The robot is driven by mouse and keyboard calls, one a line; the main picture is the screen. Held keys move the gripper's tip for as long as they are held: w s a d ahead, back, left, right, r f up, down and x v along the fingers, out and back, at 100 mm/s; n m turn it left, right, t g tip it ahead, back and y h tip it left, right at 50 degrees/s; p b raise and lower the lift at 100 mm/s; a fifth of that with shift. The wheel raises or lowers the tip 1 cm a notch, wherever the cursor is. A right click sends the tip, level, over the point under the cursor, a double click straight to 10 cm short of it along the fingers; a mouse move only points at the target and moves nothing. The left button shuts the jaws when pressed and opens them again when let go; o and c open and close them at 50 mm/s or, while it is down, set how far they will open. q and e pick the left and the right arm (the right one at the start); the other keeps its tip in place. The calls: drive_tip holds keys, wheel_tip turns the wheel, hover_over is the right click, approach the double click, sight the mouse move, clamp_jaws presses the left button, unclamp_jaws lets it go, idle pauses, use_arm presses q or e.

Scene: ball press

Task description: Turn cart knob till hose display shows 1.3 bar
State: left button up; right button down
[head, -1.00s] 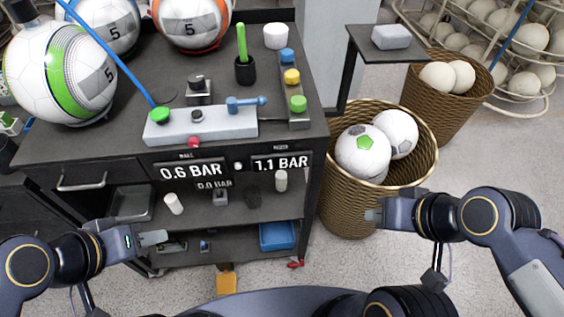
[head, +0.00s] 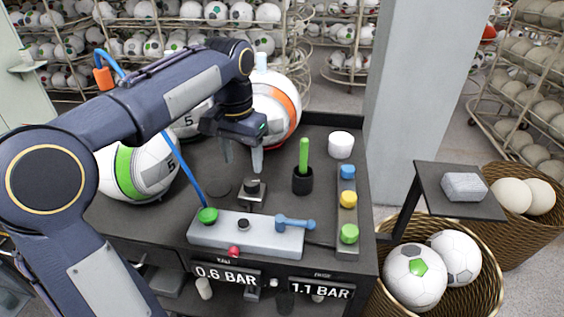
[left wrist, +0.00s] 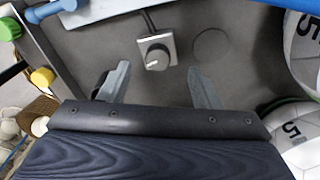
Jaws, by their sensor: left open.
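The knob (head: 253,187) is a small dark round knob on a grey square plate on the cart top (head: 330,258). In the left wrist view the knob (left wrist: 156,57) has a light pointer mark and lies ahead, between and beyond the fingertips. My left gripper (head: 242,165) is open and empty above and behind the knob, not touching it. The hose display (head: 321,288) on the cart front reads 1.1 BAR. The ball display (head: 226,275) reads 0.6 BAR. My right gripper is not in view.
A grey block (head: 246,232) with a green button and blue lever stands in front of the knob. A black cup (head: 302,180) with a green stick is to its right. A ball with green bands (head: 130,170) and an orange-banded ball (head: 275,105) stand close by. A blue hose crosses the cart.

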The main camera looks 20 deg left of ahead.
sight(251, 181)
use_arm(q)
drive_tip(key=shift+w+d+r, duration=0.1)
drive_tip(key=shift+w+d, duration=0.1)
drive_tip(key=shift+w, duration=0.7)
drive_tip(key=shift+w+d+f, duration=0.1)
drive_tip(key=shift+w+f, duration=0.1)
wheel_tip(251, 181, down, 7)
drive_tip(key=shift+s+f, duration=0.1)
drive_tip(key=shift+f, duration=0.05)
drive_tip(key=c, duration=1)
drive_tip(key=shift+m, duration=0.3)
